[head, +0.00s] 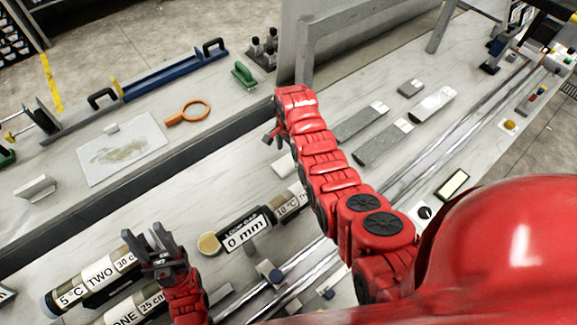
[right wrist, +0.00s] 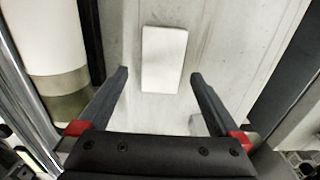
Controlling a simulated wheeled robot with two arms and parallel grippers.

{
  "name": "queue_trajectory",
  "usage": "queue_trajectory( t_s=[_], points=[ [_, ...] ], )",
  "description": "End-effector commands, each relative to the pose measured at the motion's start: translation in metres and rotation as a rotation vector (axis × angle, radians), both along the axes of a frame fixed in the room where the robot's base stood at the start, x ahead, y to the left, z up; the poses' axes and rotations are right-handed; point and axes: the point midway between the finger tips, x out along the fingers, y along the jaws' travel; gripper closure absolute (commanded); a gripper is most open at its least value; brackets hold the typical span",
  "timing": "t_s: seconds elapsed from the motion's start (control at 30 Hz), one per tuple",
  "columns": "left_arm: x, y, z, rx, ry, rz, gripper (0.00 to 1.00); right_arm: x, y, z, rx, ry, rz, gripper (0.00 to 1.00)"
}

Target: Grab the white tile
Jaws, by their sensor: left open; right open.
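The white tile (right wrist: 163,60) is a small pale rectangular block lying flat on the bench in the right wrist view. It sits ahead of and between the fingers of my right gripper (right wrist: 158,78), which is open and empty. In the head view, a small white block (head: 283,168) that looks like this tile lies just below the right gripper (head: 272,136). My left gripper (head: 152,242) is open and empty at the lower left, above the labelled core tubes, with its fingers pointing up the picture.
A core tube (right wrist: 45,50) lies left of the tile in the right wrist view. Labelled tubes (head: 245,230) lie on the near bench in the head view. Grey bars (head: 385,143) and metal rails lie to the right. A magnifier (head: 190,112) and a sheet (head: 122,150) rest on the far bench.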

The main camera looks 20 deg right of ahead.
Motion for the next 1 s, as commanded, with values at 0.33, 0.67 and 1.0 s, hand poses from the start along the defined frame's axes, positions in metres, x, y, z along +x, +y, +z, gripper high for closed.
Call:
queue_trajectory(
  t_s=[0.33, 0.67, 1.0],
  points=[
    [0.0, 0.0, -0.018, 0.0, 0.0, 0.0, 0.5, 0.004, -0.002, -0.028, 0.0, 0.0, 0.0, 0.0],
    [0.0, 0.0, -0.036, 0.0, 0.0, 0.0, 0.5, 0.005, -0.003, -0.058, 0.0, 0.0, 0.0, 0.0],
    [0.0, 0.0, -0.035, 0.0, 0.0, 0.0, 0.5, 0.005, -0.003, -0.057, -0.001, -0.001, 0.0, 0.4]
  ],
)
